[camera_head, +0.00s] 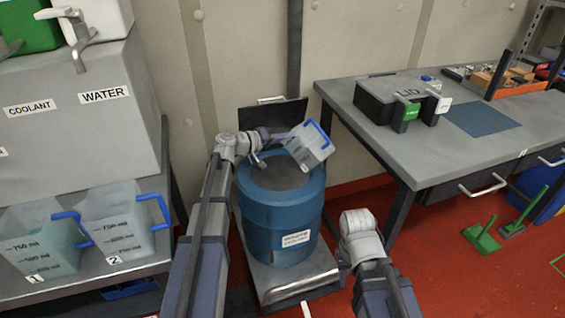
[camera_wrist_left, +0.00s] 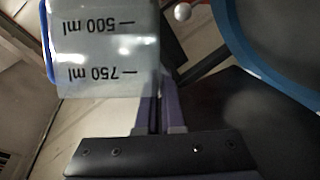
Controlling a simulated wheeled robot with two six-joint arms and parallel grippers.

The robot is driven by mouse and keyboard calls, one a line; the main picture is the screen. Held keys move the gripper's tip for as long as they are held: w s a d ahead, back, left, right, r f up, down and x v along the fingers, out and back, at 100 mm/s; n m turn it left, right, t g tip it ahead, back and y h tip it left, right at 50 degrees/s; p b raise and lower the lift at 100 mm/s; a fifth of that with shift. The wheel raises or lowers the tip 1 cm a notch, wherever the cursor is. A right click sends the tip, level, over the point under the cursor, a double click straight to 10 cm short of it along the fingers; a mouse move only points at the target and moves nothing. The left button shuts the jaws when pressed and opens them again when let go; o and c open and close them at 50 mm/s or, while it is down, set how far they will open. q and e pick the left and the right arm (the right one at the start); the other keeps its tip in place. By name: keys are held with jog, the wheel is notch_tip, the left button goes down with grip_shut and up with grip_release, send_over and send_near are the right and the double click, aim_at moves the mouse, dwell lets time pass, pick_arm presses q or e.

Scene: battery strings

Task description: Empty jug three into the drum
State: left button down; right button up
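A clear jug (camera_head: 308,146) with a blue handle is tilted above the blue drum (camera_head: 283,225). My left gripper (camera_head: 270,137) is shut on the jug's side away from the handle. In the left wrist view the jug (camera_wrist_left: 105,50) shows 500 and 750 ml marks upside down beside my left fingers (camera_wrist_left: 158,115). Its number is not visible, and I cannot tell whether liquid is in it. The drum's top is dark, with a label reading waste coolant on its side. My right gripper (camera_head: 343,258) is low, right of the drum; its fingers are not clear.
Jugs one (camera_head: 38,240) and two (camera_head: 118,222) stand on the left bench below the coolant and water tanks. The drum stands on a grey platform (camera_head: 290,285).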

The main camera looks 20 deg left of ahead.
pick_arm(q)
jog(key=shift+w+a+r+n+h+b, duration=0.1)
jog(key=shift+a+r+n+h+b, duration=0.1)
jog(key=shift+n+h+b, duration=0.7)
dwell(1.4)
jog(key=shift+a+n+t+b, duration=0.15)
jog(key=shift+n+t+b, duration=0.15)
jog(key=shift+n+b, duration=0.55)
dwell(1.5)
jog(key=shift+w+n, duration=0.1)
jog(key=shift+n, duration=0.35)
jog(key=shift+a+n+h+b, duration=0.1)
jog(key=shift+n+h+b, duration=0.2)
jog(key=shift+n+b, duration=0.2)
dwell(0.6)
jog(key=shift+t, duration=0.3)
dwell(1.5)
